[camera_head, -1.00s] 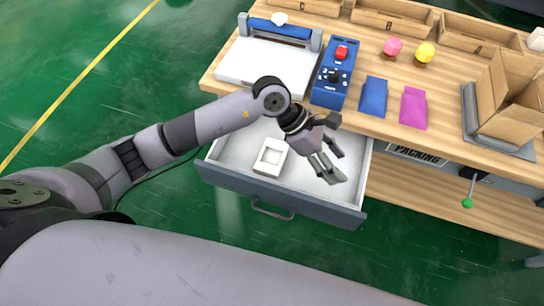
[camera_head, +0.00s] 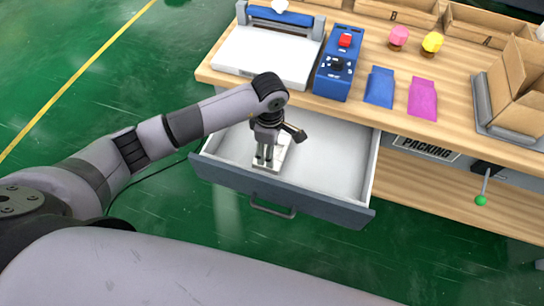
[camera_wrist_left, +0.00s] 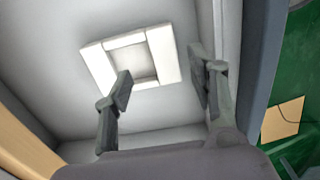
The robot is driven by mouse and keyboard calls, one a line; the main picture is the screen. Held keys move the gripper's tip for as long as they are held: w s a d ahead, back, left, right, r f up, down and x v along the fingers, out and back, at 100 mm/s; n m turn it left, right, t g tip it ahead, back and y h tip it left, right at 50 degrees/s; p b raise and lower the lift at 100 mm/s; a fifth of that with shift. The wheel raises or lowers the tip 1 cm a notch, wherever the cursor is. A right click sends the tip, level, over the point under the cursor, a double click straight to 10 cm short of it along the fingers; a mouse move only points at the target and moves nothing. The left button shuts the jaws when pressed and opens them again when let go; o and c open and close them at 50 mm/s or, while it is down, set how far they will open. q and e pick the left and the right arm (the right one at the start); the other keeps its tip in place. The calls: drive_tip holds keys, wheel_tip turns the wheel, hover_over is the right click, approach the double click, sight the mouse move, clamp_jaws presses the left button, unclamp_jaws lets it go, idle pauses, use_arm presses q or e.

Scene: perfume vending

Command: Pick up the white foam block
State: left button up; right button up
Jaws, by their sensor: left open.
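The white foam block (camera_wrist_left: 163,54) is a square frame with a hollow middle, lying on the floor of the open drawer (camera_head: 325,165). In the head view the foam block (camera_head: 285,158) is partly hidden behind my left gripper (camera_head: 264,165). In the left wrist view my left gripper (camera_wrist_left: 160,85) is open and empty. One fingertip overlaps the block's near edge in that picture and the other is beside it on the right. I cannot tell whether either finger touches it. My right gripper is in neither view.
The drawer's front wall with its handle (camera_head: 272,207) and its side walls surround the block. The wooden table edge overhangs behind. A blue control box (camera_head: 338,70), a white press (camera_head: 268,55), a blue pouch (camera_head: 380,87) and a pink pouch (camera_head: 423,98) are on top.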

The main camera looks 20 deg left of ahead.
sight(280, 150)
use_arm(q)
drive_tip(key=f+b, duration=0.1)
drive_tip(key=f, duration=0.1)
drive_tip(key=f+b, duration=0.1)
drive_tip(key=f, duration=0.1)
drive_tip(key=a+f+b, duration=0.1)
drive_tip(key=f, duration=0.1)
drive_tip(key=shift+s+f, duration=0.2)
drive_tip(key=shift+s, duration=0.05)
drive_tip(key=shift+r, duration=0.1)
drive_tip(key=shift+c, duration=0.4)
drive_tip(key=c, duration=0.7)
drive_tip(key=shift+c, duration=0.3)
drive_tip(key=shift+r, duration=0.1)
